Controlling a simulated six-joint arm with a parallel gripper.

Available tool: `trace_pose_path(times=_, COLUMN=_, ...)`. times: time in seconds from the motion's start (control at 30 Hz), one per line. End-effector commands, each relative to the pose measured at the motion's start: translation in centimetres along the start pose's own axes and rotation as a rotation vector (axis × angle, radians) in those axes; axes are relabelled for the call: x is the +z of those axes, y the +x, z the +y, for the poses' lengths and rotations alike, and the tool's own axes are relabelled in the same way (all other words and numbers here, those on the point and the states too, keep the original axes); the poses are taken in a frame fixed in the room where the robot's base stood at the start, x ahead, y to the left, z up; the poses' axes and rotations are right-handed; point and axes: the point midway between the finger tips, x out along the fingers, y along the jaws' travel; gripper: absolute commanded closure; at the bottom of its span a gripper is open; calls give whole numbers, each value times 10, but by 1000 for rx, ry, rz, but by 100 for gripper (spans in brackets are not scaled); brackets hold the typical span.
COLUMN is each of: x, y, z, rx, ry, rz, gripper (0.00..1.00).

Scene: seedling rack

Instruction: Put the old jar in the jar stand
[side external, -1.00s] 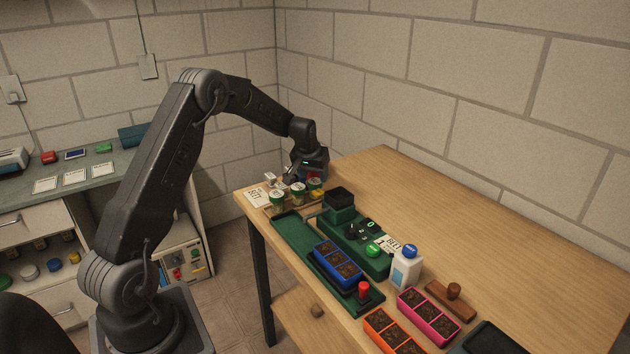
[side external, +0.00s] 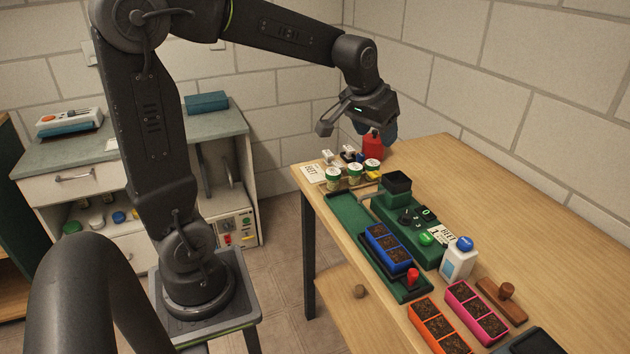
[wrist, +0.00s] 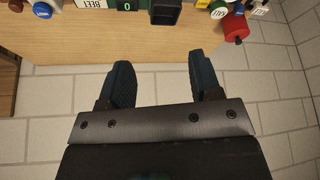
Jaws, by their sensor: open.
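Three small jars with green rims and pale lids stand in a row at the table's far left end: a front jar (side external: 333,180), a middle jar (side external: 355,174) and a back jar (side external: 372,167). I cannot tell which is the old jar. A low brown strip beside them (side external: 350,188) may be the jar stand; its slots are too small to make out. One green-rimmed jar shows at the top edge of the wrist view (wrist: 219,10). My gripper (side external: 357,133) is open and empty, raised above the table's far end. Its two dark fingers are spread in the wrist view (wrist: 163,66).
A red container (side external: 372,145) stands behind the jars, below my gripper. A white seed packet (side external: 312,174) lies at the left edge. The green base with a dark square cup (side external: 396,186), a blue planter (side external: 387,245) and a white bottle (side external: 459,262) are nearer.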

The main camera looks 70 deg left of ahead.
Motion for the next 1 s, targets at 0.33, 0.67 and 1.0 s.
trace_pose_path(times=0.33, x=149, y=-78, z=50, rx=111, ry=221, rz=46, gripper=42)
trace_pose_path(times=0.67, x=199, y=-83, z=52, rx=146, ry=290, rz=53, gripper=42)
trace_pose_path(times=1.0, x=198, y=-83, z=52, rx=145, ry=288, rz=53, gripper=42)
